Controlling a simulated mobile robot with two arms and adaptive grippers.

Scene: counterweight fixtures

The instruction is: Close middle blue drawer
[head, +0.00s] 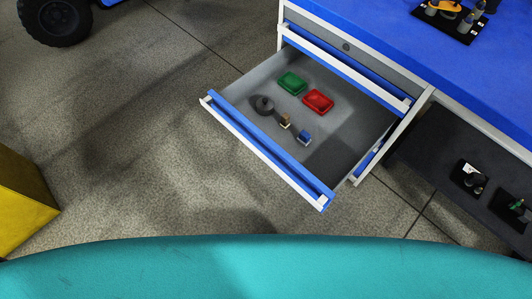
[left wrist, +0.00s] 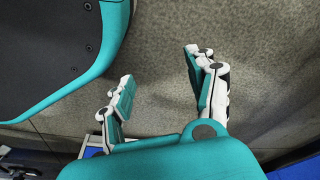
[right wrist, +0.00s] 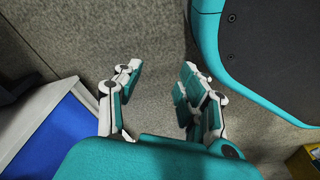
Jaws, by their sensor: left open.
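A drawer (head: 262,143) with a blue and white front stands pulled out of the workbench cabinet in the head view. A shut drawer with a blue handle (head: 345,70) is above it, and a blue front (head: 368,160) shows below it. The open drawer holds a green tray (head: 292,83), a red tray (head: 318,101), a dark round weight (head: 262,104) and small pieces. My left gripper (left wrist: 158,70) is open and empty over the floor in the left wrist view. My right gripper (right wrist: 160,68) is open and empty in the right wrist view. Neither gripper shows in the head view.
The blue worktop (head: 390,38) carries a dark tool holder (head: 450,20). A dark lower shelf (head: 440,150) at right holds small fixtures. A yellow object (head: 22,205) stands at left, and a black wheel (head: 55,20) is at the upper left. The floor before the drawer is clear.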

